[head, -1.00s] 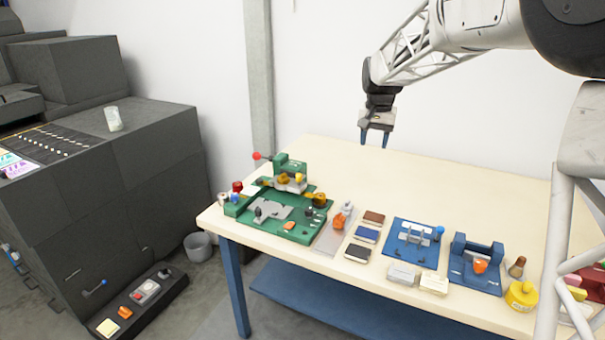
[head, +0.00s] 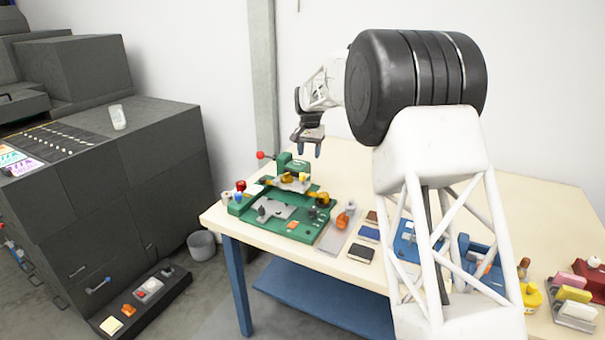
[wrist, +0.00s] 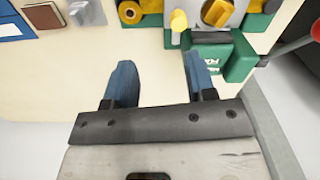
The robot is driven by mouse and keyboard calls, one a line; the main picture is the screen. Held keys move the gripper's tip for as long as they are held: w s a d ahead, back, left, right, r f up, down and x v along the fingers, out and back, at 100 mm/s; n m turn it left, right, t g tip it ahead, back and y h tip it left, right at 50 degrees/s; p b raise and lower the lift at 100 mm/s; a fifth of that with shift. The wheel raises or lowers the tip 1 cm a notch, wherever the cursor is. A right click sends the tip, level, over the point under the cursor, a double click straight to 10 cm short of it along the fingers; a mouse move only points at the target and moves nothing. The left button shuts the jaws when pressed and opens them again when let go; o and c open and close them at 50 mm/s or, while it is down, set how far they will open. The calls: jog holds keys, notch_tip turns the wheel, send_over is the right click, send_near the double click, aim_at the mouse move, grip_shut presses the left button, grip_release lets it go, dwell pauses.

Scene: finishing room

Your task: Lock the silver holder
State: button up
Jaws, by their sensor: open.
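A green fixture (head: 303,228) stands on the table's left part. A silver holder (head: 291,185) sits on its rear part, with orange and yellow pieces on it. In the wrist view a silver part (wrist: 203,14) carries a yellow-orange piece (wrist: 218,12), and a yellow knob (wrist: 178,22) is beside it; it looks like the same holder, cut off by the frame's top. I cannot tell whether it is locked. My gripper (head: 308,151) is open and empty, above and behind the fixture and apart from it. Its blue fingers (wrist: 160,65) point toward the fixture's back side.
A red-ended lever (head: 261,155) sticks out at the fixture's back; it is at the wrist view's right edge (wrist: 316,32). Coloured blocks (head: 366,234) and blue fixtures (head: 406,240) lie to the right, partly behind my arm. The table's back (head: 350,170) is clear.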

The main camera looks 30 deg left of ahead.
aim_at(302, 174)
jog(key=shift+w+a+f, duration=0.1)
jog(key=shift+a+f, duration=0.35)
jog(key=shift+a, duration=0.25)
jog(key=shift+a+f, duration=0.4)
jog(key=shift+a, duration=0.25)
jog(key=shift+f, duration=3.9)
jog(key=shift+c, duration=0.2)
jog(key=c, duration=0.9)
